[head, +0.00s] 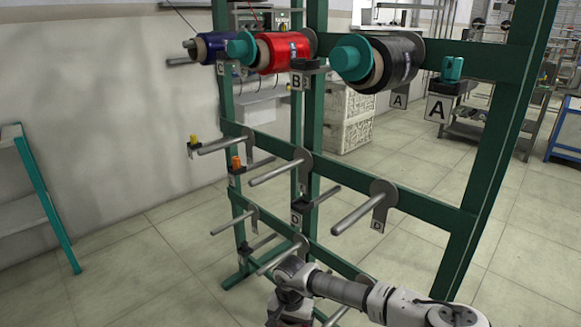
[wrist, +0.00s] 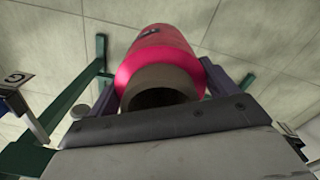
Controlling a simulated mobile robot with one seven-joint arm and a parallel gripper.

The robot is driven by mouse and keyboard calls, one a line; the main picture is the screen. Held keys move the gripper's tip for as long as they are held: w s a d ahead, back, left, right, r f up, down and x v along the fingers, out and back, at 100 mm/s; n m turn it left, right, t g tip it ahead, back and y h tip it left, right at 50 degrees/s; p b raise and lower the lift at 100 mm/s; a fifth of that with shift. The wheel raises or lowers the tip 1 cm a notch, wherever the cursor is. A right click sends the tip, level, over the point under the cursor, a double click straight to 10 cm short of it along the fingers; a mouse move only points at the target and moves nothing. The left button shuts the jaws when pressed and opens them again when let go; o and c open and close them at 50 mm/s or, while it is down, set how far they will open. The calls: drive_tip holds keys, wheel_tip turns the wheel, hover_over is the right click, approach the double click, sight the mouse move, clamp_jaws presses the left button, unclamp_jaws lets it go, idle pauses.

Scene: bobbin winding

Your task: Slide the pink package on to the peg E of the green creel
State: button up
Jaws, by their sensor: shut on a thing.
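The pink package (wrist: 160,55) is in my gripper (wrist: 160,85), a finger on each side of it, its hollow core end toward the wrist camera. In the head view my arm enters at bottom right; the package is not in view there. The green creel (head: 313,120) stands ahead. The letter E is not legible; counting from bare peg D (head: 365,207) at right, the middle bare peg of the middle row (head: 280,173) fits E. The package is apart from that peg, low near the creel.
Top pegs carry a black package (head: 398,62), a red package (head: 287,52) and a blue package (head: 215,46). Other middle and lower pegs look bare, including a left one (head: 225,144). A green-legged bench (head: 48,205) stands left.

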drive_tip(key=f+n+p, duration=0.1)
drive_tip(key=s+f+n+p, duration=0.1)
drive_tip(key=f, duration=0.1)
drive_tip(key=s+f+n+p, duration=0.1)
drive_tip(key=f, duration=0.1)
drive_tip(key=shift+f+p, duration=0.1)
drive_tip(key=shift+p, duration=0.25)
drive_tip(key=shift+s, duration=0.1)
